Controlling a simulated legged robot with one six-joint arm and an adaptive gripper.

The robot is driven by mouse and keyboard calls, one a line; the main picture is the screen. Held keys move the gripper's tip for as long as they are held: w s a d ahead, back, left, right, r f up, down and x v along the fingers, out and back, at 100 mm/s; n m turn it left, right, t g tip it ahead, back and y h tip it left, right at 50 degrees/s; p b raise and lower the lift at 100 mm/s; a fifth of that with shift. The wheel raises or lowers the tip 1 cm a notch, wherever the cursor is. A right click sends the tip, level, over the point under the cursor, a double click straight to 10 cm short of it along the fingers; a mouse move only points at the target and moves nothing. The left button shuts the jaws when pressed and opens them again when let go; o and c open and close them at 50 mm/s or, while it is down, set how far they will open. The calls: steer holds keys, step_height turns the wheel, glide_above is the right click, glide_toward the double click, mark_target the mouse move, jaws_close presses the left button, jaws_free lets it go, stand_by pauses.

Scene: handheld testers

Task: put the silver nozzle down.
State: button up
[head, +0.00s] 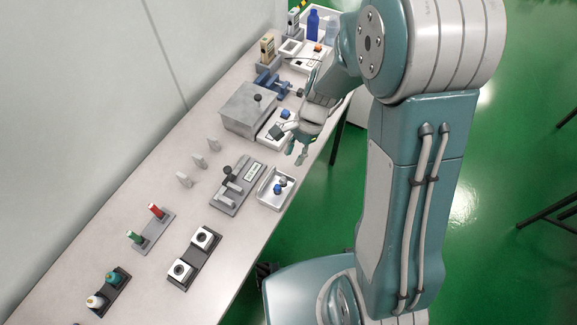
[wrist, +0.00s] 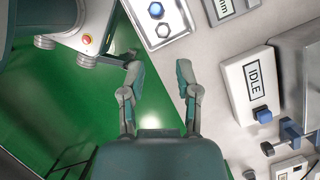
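My gripper (wrist: 160,72) is open in the wrist view, with nothing between its fingers. It hangs near the table's front edge in the head view (head: 296,151), above and beyond a small tray (wrist: 181,44).
A white tester reading IDLE (wrist: 234,79) with a blue knob stands right of my gripper in the wrist view. Green floor lies beyond the edge.

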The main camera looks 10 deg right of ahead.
steer(key=s+d+r+n+t+h, duration=0.2)
steer(key=s+r+n, duration=0.4)
steer(key=r, duration=0.5)
steer(key=s+d+r+n+t+h, duration=0.1)
steer(key=s+d+r+n+t, duration=0.3)
steer(key=s+r, duration=0.4)
step_height(320, 180, up, 4)
steer(key=shift+d+f+n+t+h, duration=0.15)
steer(key=shift+f+n+t+h, duration=0.2)
steer(key=shift+n+t, duration=0.65)
